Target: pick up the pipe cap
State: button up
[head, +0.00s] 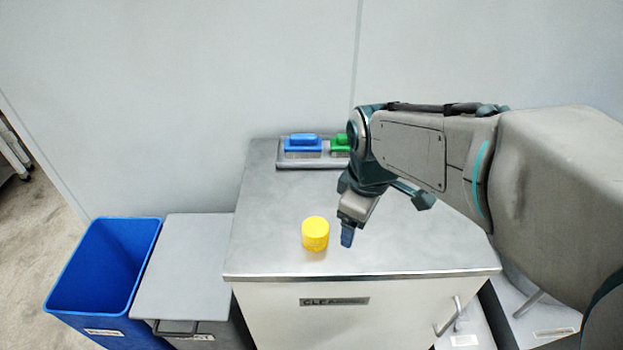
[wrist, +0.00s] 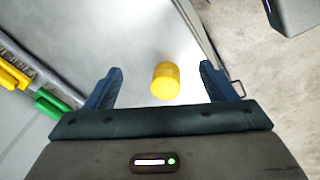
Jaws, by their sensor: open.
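The pipe cap (head: 315,233) is a short yellow cylinder standing on the metal cabinet top near its front edge. In the wrist view the yellow cap (wrist: 166,80) lies between and beyond my two fingertips, with clear space on both sides. My gripper (head: 347,236) is just to the right of the cap in the head view, pointing down. In the wrist view my gripper (wrist: 161,82) is open and empty, its blue fingers spread wide. Only one finger shows clearly in the head view.
The cabinet top (head: 420,245) is otherwise bare around the cap. A blue bin (head: 105,265) and a grey lidded bin (head: 185,265) stand left.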

aim_at(316, 226)
jog(key=w+a+r+n+g+p, duration=0.15)
jog(key=w+a+n+p, duration=0.45)
jog(key=n, duration=0.9)
jog(key=f, duration=0.2)
jog(key=a+f+b, duration=0.1)
jog(key=f, duration=0.2)
jog(key=a+f, duration=0.1)
jog(key=f, duration=0.2)
jog(key=shift+w+a+b, duration=0.1)
jog(key=shift+w+b, duration=0.15)
jog(key=shift+b, duration=0.1)
jog(key=f, duration=0.3)
jog(key=f+p, duration=0.1)
jog(key=shift+s+d+f, duration=0.2)
jog(key=shift+d, duration=0.2)
jog(key=shift+f, duration=0.7)
jog(key=shift+c, duration=0.4)
jog(key=c, duration=1)
